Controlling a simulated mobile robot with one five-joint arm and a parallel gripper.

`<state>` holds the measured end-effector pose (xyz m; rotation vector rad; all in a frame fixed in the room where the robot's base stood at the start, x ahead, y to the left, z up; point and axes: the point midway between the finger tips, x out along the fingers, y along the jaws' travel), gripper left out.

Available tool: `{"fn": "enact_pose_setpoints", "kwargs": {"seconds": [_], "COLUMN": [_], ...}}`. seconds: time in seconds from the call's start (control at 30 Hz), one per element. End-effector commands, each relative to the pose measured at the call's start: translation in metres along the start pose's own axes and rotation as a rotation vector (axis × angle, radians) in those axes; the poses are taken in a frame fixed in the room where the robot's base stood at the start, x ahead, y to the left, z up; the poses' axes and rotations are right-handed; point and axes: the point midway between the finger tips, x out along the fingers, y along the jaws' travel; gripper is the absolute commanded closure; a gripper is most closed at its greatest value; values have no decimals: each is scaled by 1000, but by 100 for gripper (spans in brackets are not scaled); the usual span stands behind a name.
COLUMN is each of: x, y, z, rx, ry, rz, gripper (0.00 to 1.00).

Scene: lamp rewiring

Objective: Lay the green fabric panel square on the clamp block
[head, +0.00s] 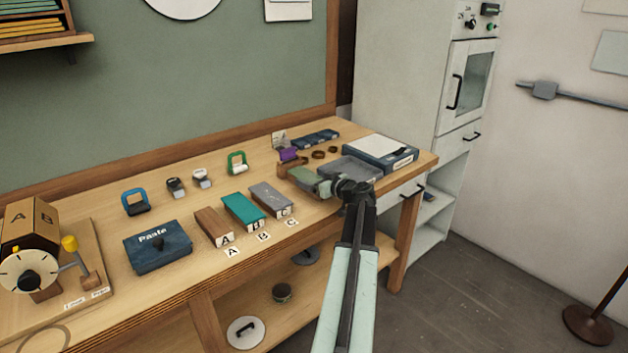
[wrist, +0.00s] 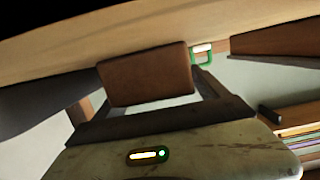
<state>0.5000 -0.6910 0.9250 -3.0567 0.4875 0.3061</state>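The green fabric panel (head: 242,210) appears to be the teal piece lying on the bench between a brown piece (head: 213,227) and a grey piece (head: 271,199). It lies by the B label. My gripper (head: 291,177) is at the back right of the bench, apart from the panel. In the wrist view a brown block (wrist: 147,73) sits by the fingers. I cannot tell whether it is held or beyond them. I cannot tell which thing is the clamp block.
The Paste box (head: 158,250) and the dial device (head: 30,275) stand at the left. A green clamp (head: 237,163) and a blue clamp (head: 136,201) stand at the back. A grey tray (head: 355,168) and a white-topped box (head: 381,152) are at the right. Bare bench lies behind the panels.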

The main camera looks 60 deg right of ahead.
Motion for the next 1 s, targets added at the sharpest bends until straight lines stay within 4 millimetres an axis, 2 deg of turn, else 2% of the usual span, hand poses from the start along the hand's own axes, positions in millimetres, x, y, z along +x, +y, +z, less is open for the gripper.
{"fn": "enact_pose_setpoints", "kwargs": {"seconds": [0.17,0.23,0.5,0.7,0.83,1.0], "x": [-1,-11,-78,-113,-121,-122], "y": [0,0,0,1,1,2], "z": [-5,-4,-5,-4,-3,-3], "rx": [0,0,2,0,0,0], "ry": [0,0,1,0,0,0], "rz": [1,3,5,4,2,2], "gripper": [17,17,17,17,17,17]}}
